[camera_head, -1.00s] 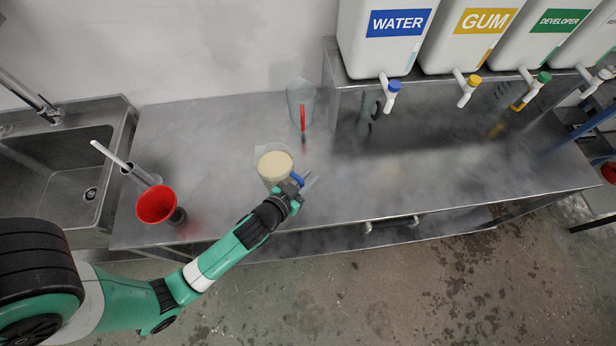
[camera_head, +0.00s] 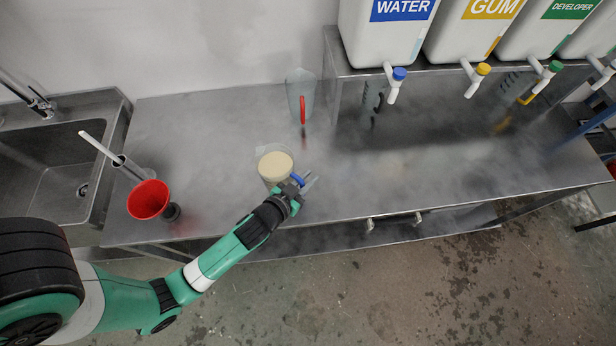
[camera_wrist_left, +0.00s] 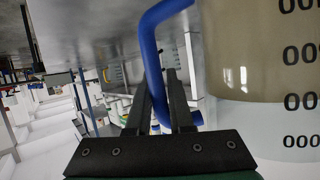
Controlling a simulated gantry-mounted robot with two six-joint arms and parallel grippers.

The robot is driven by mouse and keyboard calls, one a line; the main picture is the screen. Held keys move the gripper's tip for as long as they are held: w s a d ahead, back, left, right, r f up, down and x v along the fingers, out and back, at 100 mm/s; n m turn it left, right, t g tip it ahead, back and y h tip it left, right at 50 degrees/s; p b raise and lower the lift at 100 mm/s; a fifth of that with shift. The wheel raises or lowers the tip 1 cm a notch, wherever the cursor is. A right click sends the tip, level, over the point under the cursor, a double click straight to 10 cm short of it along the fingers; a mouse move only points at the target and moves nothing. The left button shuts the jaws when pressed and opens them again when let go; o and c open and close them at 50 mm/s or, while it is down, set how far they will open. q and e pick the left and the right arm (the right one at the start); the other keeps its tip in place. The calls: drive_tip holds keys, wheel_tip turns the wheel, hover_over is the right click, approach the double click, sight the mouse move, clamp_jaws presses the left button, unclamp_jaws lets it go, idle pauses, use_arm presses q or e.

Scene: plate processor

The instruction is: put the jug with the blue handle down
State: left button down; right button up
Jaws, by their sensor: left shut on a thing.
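The jug with the blue handle (camera_head: 274,167) is a clear jug holding a beige liquid. It is upright at the front part of the steel table (camera_head: 420,185); I cannot tell whether its base touches the table top. My left gripper (camera_head: 300,182) is shut on its blue handle at the jug's right side. In the left wrist view the two fingers (camera_wrist_left: 162,105) are around the blue handle (camera_wrist_left: 152,60), and the jug's graduated wall (camera_wrist_left: 260,60) fills the right side. My right gripper is not in view.
A jug with a red handle (camera_head: 300,92) stands behind. A red funnel (camera_head: 149,199) is at the left, near the sink (camera_head: 60,170). A raised shelf at the back right bears tanks with taps, including the water tank (camera_head: 385,35). The table's middle right is clear.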

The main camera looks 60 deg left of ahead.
use_arm(q)
drive_tip(key=shift+f+b, duration=0.3)
drive_tip(key=c, duration=0.7)
unclamp_jaws()
drive_tip(key=v, duration=1.1)
drive_tip(key=shift+s+d+r, duration=0.1)
drive_tip(key=shift+s+d, duration=0.05)
drive_tip(key=shift+s, duration=0.1)
